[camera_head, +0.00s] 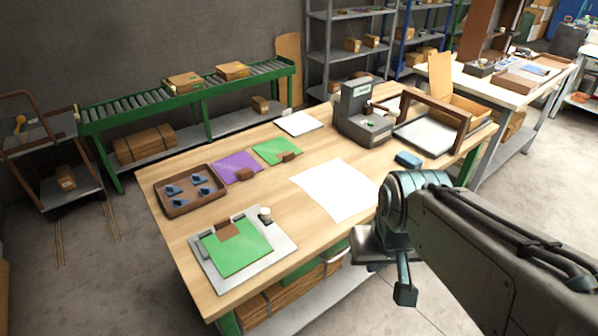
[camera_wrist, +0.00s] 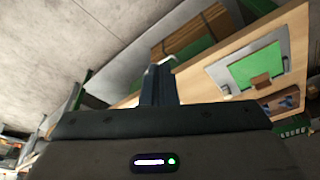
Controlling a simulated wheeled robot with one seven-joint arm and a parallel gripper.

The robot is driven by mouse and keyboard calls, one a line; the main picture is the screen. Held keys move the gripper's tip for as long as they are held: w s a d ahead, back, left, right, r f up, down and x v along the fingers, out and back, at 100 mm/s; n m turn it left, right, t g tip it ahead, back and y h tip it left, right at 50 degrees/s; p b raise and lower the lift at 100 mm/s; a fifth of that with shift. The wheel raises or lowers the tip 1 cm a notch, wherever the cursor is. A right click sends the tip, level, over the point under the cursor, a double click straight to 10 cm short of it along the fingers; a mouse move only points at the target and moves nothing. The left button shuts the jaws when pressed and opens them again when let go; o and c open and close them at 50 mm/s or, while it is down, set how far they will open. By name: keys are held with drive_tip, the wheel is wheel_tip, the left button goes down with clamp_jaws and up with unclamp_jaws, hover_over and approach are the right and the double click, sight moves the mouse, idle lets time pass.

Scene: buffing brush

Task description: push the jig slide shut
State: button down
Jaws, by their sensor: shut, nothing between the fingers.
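The jig is a grey plate (camera_head: 277,249) at the front left of the wooden table. A green sheet (camera_head: 236,252) lies on it, with a brown block (camera_head: 228,230) at the sheet's back edge. Grey rails and a pale round knob (camera_head: 265,212) stand along the plate's back; I cannot tell which part is the slide or how far it is open. The jig plate also shows in the wrist view (camera_wrist: 217,74). My gripper (camera_head: 404,294) is shut and empty, out in front of the table, right of the jig and apart from it. Its fingers show in the wrist view (camera_wrist: 158,84).
A brown tray (camera_head: 180,209) with blue parts stands behind the jig. Purple (camera_head: 236,167) and green (camera_head: 272,149) sheets with brown blocks lie beyond. A white sheet (camera_head: 335,190) covers mid-table. A grey machine (camera_head: 358,112), brown frame and blue block (camera_head: 408,159) are at the right.

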sight(265, 215)
drive_tip(key=shift+a, duration=0.1)
drive_tip(key=w+a+m+g+y, duration=0.1)
drive_tip(key=w+a+m, duration=0.15)
drive_tip(key=w, duration=0.65)
drive_tip(key=w+a+m+g+p, duration=0.15)
drive_tip(key=w+m, duration=0.25)
drive_tip(key=w, duration=0.5)
drive_tip(key=w+a+m+y, duration=0.1)
drive_tip(key=w+a+m, duration=0.2)
drive_tip(key=w, duration=0.6)
drive_tip(key=w+a+f+m+g, duration=0.1)
drive_tip(key=w+a+f+m, duration=0.3)
drive_tip(key=w+f, duration=0.4)
drive_tip(key=shift+w+a+y, duration=0.2)
drive_tip(key=shift+a+y, duration=0.1)
drive_tip(key=shift+a, duration=0.25)
drive_tip(key=shift+f, duration=0.1)
drive_tip(key=p+x, duration=0.1)
drive_tip(key=x, duration=0.9)
drive_tip(key=shift+s, duration=0.2)
drive_tip(key=shift+s+a+p, duration=0.2)
drive_tip(key=shift+a+p, duration=0.05)
drive_tip(key=shift+a, duration=0.4)
drive_tip(key=shift+s+a+p, duration=0.25)
drive_tip(key=shift+a, duration=0.35)
drive_tip(key=shift+s+a+p, duration=0.2)
drive_tip(key=shift+a+p, duration=0.05)
drive_tip(key=shift+a, duration=0.4)
